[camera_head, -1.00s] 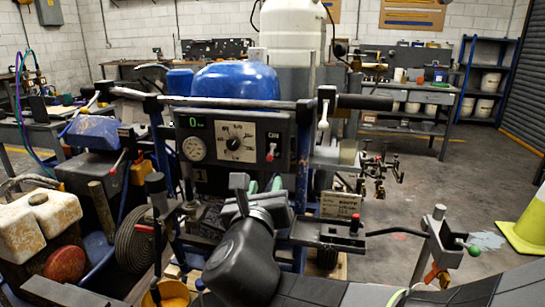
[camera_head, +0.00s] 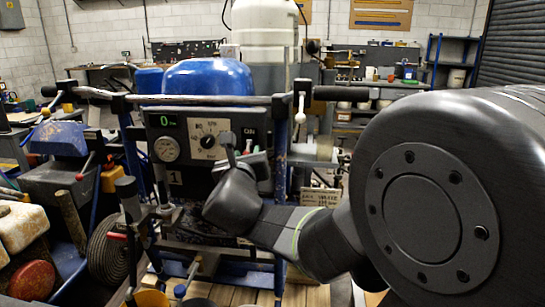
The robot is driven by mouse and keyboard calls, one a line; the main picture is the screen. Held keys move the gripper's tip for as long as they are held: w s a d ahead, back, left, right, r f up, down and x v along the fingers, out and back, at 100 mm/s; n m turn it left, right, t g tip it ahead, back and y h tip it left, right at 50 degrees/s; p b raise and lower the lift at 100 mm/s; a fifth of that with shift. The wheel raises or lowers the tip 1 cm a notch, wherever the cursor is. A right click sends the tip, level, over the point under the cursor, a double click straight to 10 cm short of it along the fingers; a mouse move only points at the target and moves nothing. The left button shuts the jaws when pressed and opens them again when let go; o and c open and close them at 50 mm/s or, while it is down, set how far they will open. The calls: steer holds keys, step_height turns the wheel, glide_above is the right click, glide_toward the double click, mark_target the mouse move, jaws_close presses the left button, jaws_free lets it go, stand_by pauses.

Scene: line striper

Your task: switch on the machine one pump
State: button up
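Machine one is the line striper with a blue domed cover (camera_head: 210,78) and a "1" plate (camera_head: 174,178) below its control panel (camera_head: 168,125). The panel carries a green "0" display, a round gauge (camera_head: 166,149) and a black dial (camera_head: 207,141). The small pump toggle (camera_head: 248,145) is under the "ON" label at the panel's right side. My gripper (camera_head: 252,151) is in front of the panel's lower right, close to the toggle. Contact cannot be told, and my wrist hides part of the panel.
A handlebar (camera_head: 215,100) crosses above the panel, with a white lever (camera_head: 300,112) at its right. A hose reel (camera_head: 105,255) and a second machine with a cream tank (camera_head: 25,228) stand left. My arm hides the right side.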

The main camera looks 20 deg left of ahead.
steer(key=shift+w, duration=0.1)
jaws_close()
